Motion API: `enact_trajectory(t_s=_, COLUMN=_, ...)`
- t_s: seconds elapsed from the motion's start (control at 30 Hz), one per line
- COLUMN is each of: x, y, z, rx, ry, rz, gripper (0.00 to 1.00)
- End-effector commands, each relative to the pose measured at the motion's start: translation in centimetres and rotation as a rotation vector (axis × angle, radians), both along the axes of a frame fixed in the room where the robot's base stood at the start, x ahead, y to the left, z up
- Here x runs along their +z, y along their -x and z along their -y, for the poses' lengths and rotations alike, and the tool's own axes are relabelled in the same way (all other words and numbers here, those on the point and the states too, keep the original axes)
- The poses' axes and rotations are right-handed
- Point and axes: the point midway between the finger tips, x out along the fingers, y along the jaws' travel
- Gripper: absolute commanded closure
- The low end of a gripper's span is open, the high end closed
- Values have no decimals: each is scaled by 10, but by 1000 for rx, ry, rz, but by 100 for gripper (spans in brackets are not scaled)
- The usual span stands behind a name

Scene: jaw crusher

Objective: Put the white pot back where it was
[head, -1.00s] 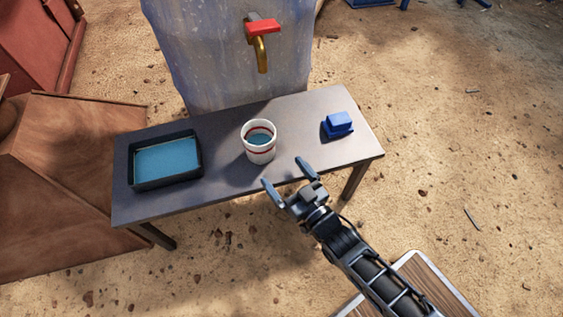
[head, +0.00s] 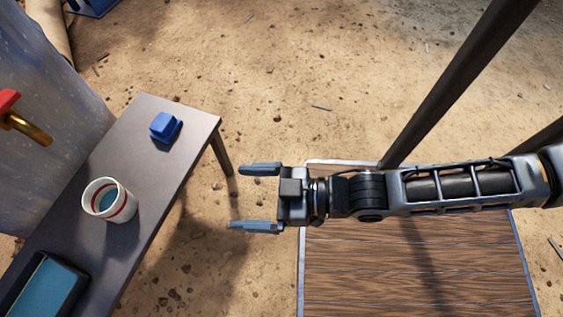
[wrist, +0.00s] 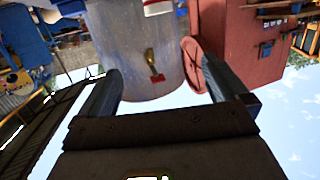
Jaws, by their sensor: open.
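The white pot (head: 109,201) has a red band and holds blue liquid. It stands upright on the grey table (head: 153,189) at the left of the head view. My gripper (head: 256,198) is open and empty, to the right of the table and apart from the pot, over the gap between table and wooden surface. In the wrist view, my open gripper (wrist: 157,95) has nothing between its fingers; part of a white object (wrist: 158,7) with a red stripe shows at the top edge.
A dark tray with blue liquid (head: 45,290) and a blue block (head: 165,127) are on the grey table. A tank with a red-handled tap (head: 22,124) stands behind. A wooden-topped surface (head: 410,270) lies under my arm. Dark poles (head: 450,85) rise at the right.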

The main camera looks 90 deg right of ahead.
Motion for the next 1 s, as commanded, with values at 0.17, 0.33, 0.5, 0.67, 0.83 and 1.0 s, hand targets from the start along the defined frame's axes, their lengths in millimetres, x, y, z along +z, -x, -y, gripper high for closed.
enact_trajectory(t_s=0.17, x=63, y=45, z=1, rx=4, ry=5, rz=-57, gripper=0)
enact_trajectory(t_s=0.33, x=103, y=63, z=2, rx=8, ry=9, rz=-87, gripper=0)
enact_trajectory(t_s=0.5, x=118, y=68, z=2, rx=9, ry=11, rz=-99, gripper=0)
enact_trajectory(t_s=0.67, x=118, y=68, z=2, rx=9, ry=11, rz=-98, gripper=0)
enact_trajectory(t_s=0.83, x=118, y=68, z=2, rx=9, ry=11, rz=-98, gripper=0)
enact_trajectory(t_s=1.0, x=118, y=68, z=2, rx=9, ry=10, rz=-98, gripper=0)
